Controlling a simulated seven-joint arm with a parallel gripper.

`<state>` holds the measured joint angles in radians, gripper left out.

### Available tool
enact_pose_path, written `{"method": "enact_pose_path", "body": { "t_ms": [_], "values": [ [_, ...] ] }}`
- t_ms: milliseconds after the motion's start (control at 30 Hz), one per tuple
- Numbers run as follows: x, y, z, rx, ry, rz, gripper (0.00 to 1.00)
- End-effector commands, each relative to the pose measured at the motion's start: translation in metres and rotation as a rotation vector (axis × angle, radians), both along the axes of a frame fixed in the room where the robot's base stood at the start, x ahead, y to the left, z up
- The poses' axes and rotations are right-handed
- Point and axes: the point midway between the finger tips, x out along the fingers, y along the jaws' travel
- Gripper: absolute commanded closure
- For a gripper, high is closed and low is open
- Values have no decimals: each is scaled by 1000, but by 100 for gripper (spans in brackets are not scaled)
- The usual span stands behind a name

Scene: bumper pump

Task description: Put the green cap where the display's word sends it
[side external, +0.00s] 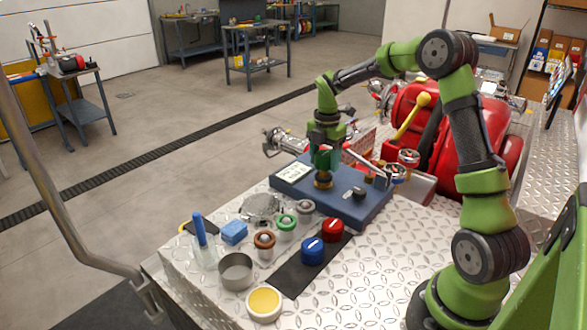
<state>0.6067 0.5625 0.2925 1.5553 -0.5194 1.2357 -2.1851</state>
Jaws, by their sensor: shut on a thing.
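My gripper (327,148) points down over the blue panel box (345,205) and is shut on a dark green piece, which looks like the green cap (325,161). The cap is just above a brass fitting (322,181) on the box; whether they touch I cannot tell. The white display (292,172) is on the box's left part, and its word is too small to read. Small round pieces in brown (264,243), green (286,225) and grey (305,208) stand in a row in front of the box.
A blue cap (312,251) and a red cap (332,229) sit on a black mat (290,278). A yellow lever (412,116) rises behind the box. The right tread plate is clear.

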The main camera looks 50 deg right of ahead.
Motion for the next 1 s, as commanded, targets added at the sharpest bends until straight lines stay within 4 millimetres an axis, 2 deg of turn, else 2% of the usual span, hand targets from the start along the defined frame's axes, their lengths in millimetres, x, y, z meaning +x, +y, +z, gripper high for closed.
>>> {"method": "enact_pose_path", "body": {
  "t_ms": [233, 700, 1000],
  "values": [
    [1, -1, 8, -3, -4, 0, 83],
    [0, 0, 41, -2, -2, 0, 83],
    [0, 0, 43, -1, -2, 0, 83]
  ]
}}
